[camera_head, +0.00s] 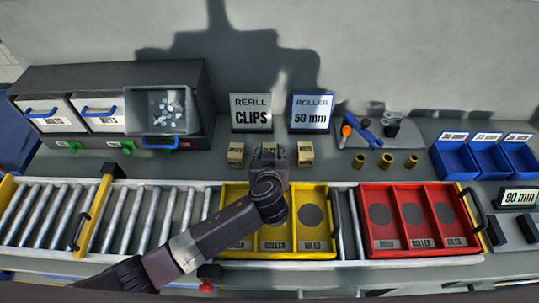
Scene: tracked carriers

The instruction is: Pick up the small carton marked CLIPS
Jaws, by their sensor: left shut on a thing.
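A small beige carton (235,155) stands on the grey bench at left, and another small beige carton (305,154) stands at right. Their markings are too small to read. Between them is my left gripper (269,153), its arm coming in from the lower left. It is shut on a small carton, which the gripper almost wholly hides. I cannot tell whether that carton touches the bench. A sign reading REFILL CLIPS (251,113) stands behind the cartons. My right gripper is not in view.
A yellow carrier (327,188) and a red carrier (368,255) sit on the roller track (150,215) in front. A grey cabinet (60,80) with an open drawer (188,91) stands back left. A ROLLER 50 mm sign (311,112), brass rollers (385,161) and blue bins (455,161) are at right.

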